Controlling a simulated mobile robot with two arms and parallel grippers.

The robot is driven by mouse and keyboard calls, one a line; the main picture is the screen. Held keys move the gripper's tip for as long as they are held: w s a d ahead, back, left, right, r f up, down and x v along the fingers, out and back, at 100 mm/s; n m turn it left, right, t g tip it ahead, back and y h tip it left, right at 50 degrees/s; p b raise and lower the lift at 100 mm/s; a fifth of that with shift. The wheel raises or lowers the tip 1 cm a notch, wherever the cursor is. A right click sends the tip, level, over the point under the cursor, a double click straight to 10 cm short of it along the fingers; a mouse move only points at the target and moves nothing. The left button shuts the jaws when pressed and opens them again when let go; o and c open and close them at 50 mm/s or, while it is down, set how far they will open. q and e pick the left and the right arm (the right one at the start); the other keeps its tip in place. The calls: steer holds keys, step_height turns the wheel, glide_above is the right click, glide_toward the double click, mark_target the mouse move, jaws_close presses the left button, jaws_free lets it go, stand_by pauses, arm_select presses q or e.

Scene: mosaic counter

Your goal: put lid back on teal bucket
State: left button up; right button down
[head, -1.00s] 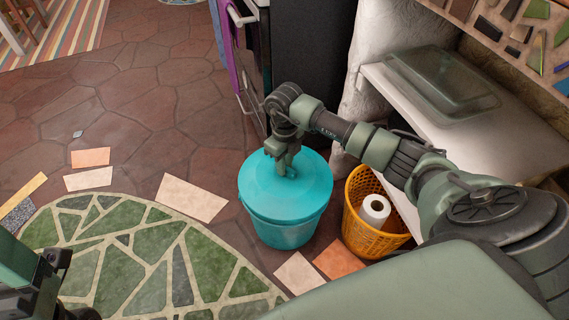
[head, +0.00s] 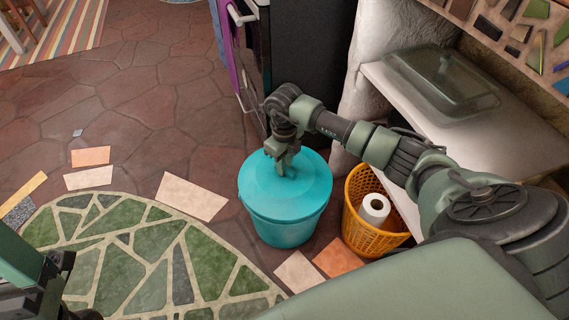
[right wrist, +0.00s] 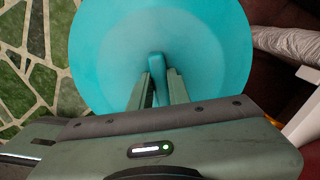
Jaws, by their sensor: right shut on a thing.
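The teal bucket (head: 283,231) stands on the floor in the middle of the head view. Its round teal lid (head: 312,179) lies over the bucket's top and looks about level; I cannot tell whether it is fully seated. My right gripper (head: 285,168) reaches down over the lid's middle. In the right wrist view the lid (right wrist: 105,45) fills the upper middle, and my right gripper (right wrist: 159,82) is shut on the lid's raised teal handle (right wrist: 156,63). My left gripper (head: 50,280) shows only partly at the lower left, away from the bucket; its jaws are unclear.
An orange basket (head: 357,232) with a white paper roll (head: 374,209) stands close to the bucket's right. A glass dish with a lid (head: 445,85) rests on the white shelf (head: 500,135). A dark oven unit (head: 305,60) is behind. The floor left of the bucket is open.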

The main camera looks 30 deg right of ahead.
steer(key=shift+f, duration=0.2)
stand_by(0.5)
steer(key=c, duration=1.3)
jaws_free()
steer(key=shift+o, duration=0.6)
steer(key=o, duration=0.4)
